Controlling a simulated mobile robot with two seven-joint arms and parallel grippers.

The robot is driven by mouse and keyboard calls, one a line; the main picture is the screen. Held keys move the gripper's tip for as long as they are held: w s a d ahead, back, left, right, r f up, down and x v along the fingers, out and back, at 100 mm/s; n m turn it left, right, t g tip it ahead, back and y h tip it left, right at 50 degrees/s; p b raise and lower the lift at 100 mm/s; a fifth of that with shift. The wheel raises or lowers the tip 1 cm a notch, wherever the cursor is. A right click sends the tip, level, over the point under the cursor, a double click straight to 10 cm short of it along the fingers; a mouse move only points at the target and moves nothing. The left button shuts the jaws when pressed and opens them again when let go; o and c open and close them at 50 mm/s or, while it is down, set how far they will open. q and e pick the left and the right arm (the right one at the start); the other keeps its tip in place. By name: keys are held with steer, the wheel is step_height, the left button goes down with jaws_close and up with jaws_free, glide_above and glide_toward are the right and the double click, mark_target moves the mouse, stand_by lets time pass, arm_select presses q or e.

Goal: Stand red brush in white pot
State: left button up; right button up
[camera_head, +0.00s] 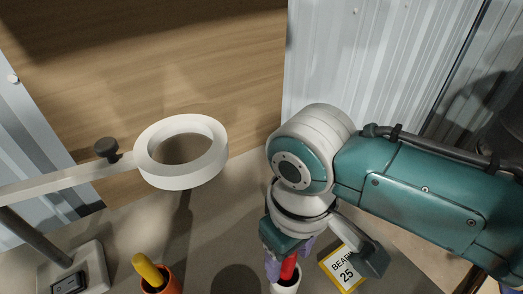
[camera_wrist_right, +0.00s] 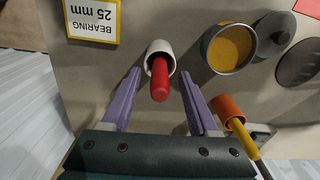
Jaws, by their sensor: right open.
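The white pot (camera_wrist_right: 153,50) stands on the grey surface in the right wrist view, and its rim shows at the bottom of the head view (camera_head: 284,289). The red brush (camera_wrist_right: 159,82) is in the pot, its red handle sticking out of the mouth towards the wrist camera; the handle also shows in the head view (camera_head: 289,268). Its lower end is hidden inside the pot. My right gripper (camera_wrist_right: 160,76) is open, its purple fingers on either side of the handle with visible gaps. My left gripper is not in view.
An orange pot (camera_wrist_right: 228,107) with a yellow handle (camera_wrist_right: 243,139) stands close to one finger. A tin with yellow contents (camera_wrist_right: 230,48) is nearby. A bearing label (camera_wrist_right: 93,18) lies on the other side. A white ring on an arm (camera_head: 218,160) rises at left.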

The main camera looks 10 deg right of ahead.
step_height(320, 180, up, 9)
steer(key=shift+f+p, duration=0.1)
steer(key=shift+p, duration=0.8)
steer(key=shift+r, duration=0.55)
